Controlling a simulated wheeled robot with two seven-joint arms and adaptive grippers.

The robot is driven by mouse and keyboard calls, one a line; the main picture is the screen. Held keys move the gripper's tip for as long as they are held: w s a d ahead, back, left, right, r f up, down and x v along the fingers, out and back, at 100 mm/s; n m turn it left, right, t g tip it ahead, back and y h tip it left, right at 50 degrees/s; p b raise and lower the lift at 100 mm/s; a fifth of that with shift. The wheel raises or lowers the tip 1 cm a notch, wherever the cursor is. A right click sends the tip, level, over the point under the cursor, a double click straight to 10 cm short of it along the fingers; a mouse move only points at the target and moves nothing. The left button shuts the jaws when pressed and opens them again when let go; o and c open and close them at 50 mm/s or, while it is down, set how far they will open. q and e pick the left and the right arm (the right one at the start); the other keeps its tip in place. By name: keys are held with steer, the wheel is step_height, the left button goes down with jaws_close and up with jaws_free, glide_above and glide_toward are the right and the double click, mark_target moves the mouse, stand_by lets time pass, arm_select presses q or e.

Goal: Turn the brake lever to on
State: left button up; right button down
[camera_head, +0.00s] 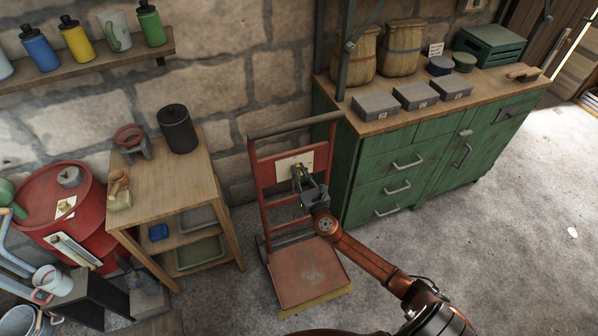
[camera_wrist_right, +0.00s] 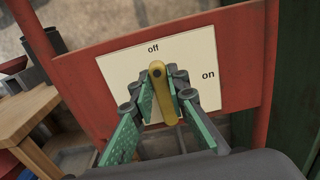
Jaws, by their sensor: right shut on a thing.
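The brake lever (camera_wrist_right: 160,86) is a small yellow bar on a white plate (camera_wrist_right: 120,68) marked "off" at the top and "on" at the right. Its upper end points up towards "off". The plate is fixed on the red back of a hand truck (camera_head: 263,172) and also shows in the head view (camera_head: 284,164). My right gripper (camera_head: 300,174) is in front of the plate. Its green-padded fingers (camera_wrist_right: 163,84) are shut on the lever, one on each side. The lever is mostly hidden behind the gripper in the head view. My left gripper is not in view.
A green cabinet (camera_head: 372,165) stands close to the right of the hand truck. A wooden side table (camera_head: 165,195) stands to the left, with a red drum (camera_head: 75,195) beyond it.

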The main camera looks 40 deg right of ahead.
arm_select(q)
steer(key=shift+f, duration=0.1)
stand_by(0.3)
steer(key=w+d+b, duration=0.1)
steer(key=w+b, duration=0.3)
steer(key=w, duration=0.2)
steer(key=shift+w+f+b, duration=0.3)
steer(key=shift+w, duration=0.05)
arm_select(e)
steer(key=m, duration=0.6)
steer(key=d+f+m, duration=0.1)
steer(key=m, duration=0.5)
steer(key=d+f+m, duration=0.1)
steer(key=m, duration=0.4)
steer(key=shift+s+d+f+m, duration=0.15)
steer(key=shift+s+m, duration=0.15)
steer(key=shift+m, duration=0.1)
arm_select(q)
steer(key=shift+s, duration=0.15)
arm_select(e)
steer(key=c, duration=2)
jaws_free()
steer(key=shift+o, duration=0.6)
